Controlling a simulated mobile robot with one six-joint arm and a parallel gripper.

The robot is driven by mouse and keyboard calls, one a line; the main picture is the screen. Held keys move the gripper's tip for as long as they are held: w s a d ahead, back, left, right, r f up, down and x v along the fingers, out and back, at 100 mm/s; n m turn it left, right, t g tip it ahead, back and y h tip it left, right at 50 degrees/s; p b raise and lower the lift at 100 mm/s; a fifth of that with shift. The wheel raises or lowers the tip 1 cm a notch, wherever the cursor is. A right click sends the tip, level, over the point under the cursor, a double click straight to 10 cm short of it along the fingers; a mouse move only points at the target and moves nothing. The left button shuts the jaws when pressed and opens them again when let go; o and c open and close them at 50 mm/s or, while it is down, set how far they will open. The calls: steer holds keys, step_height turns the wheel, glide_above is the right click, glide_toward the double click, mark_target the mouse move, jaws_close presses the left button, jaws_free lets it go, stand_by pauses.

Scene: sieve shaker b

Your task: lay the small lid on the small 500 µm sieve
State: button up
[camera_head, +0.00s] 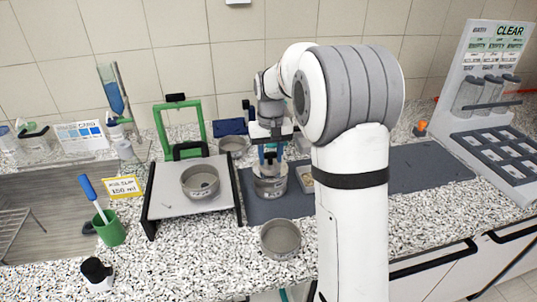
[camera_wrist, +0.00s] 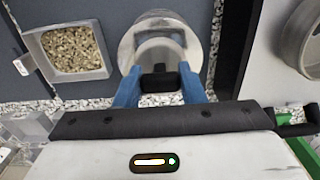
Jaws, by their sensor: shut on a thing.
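My gripper (camera_head: 270,163) points down over a small grey metal sieve (camera_head: 270,188) on the dark mat. Its blue fingers are shut on a black knob, which shows between the fingertips (camera_wrist: 158,72) in the wrist view. The knob appears to belong to the small lid (camera_wrist: 158,82). A round grey metal rim (camera_wrist: 127,52) lies just beyond the fingers there. The lid is mostly hidden by the fingers, and I cannot tell whether it touches the sieve. The sieve's size marking is too small to read.
A grey sieve (camera_head: 200,182) stands on the green-framed shaker plate (camera_head: 165,198) to the left. Another sieve (camera_head: 280,239) is on the front counter, and a round pan (camera_head: 232,145) is behind. A tray of granules (camera_wrist: 106,72) lies beside the held lid. The mat's right side (camera_head: 425,166) is clear.

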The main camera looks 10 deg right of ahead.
steer(key=shift+f, duration=0.1)
steer(key=o, duration=1.1)
steer(key=shift+o, duration=0.2)
steer(key=shift+r+p, duration=2.75)
steer(key=shift+r, duration=0.8)
steer(key=s+r+t, duration=0.2)
steer(key=s+t, duration=0.1)
steer(key=s, duration=2.5)
steer(key=shift+s+a+r, duration=0.2)
steer(key=shift+s, duration=0.05)
